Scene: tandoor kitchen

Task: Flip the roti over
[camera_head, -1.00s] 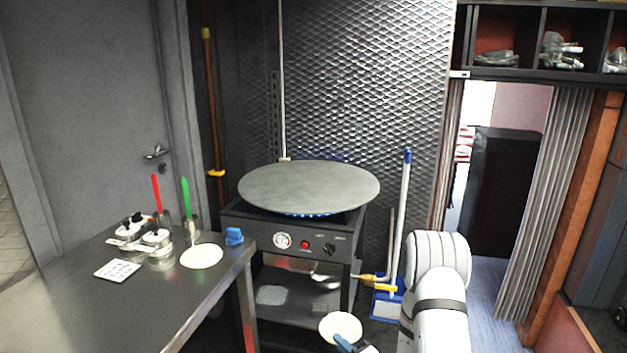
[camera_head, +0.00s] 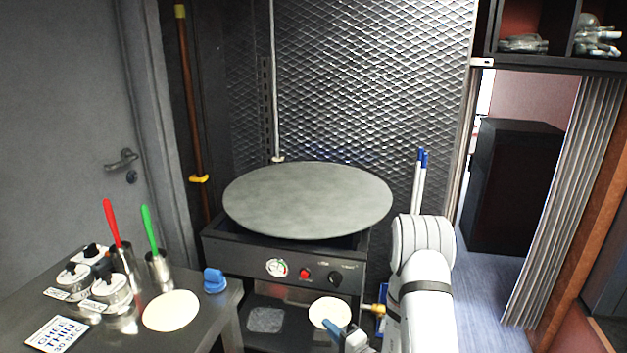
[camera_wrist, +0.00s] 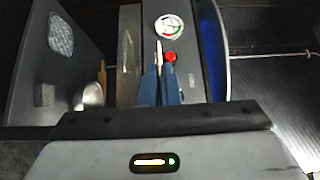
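A pale round roti (camera_head: 329,311) is held at its edge by my gripper (camera_head: 333,328), low in front of the griddle stand. In the wrist view, the blue fingers (camera_wrist: 160,86) are shut on the roti, which shows as a thin pale edge (camera_wrist: 159,54). A second pale roti (camera_head: 171,311) lies flat on the steel counter at left. The large round grey griddle (camera_head: 305,200) on the stove is empty, behind and above the held roti.
The steel counter (camera_head: 205,330) carries red-handled (camera_head: 111,222) and green-handled (camera_head: 149,230) tools in metal cups, lidded pots (camera_head: 108,288), a printed card (camera_head: 57,335) and a blue object (camera_head: 214,280). The stove front has a gauge and knobs (camera_head: 305,275). Blue-and-white poles (camera_head: 420,180) stand at right.

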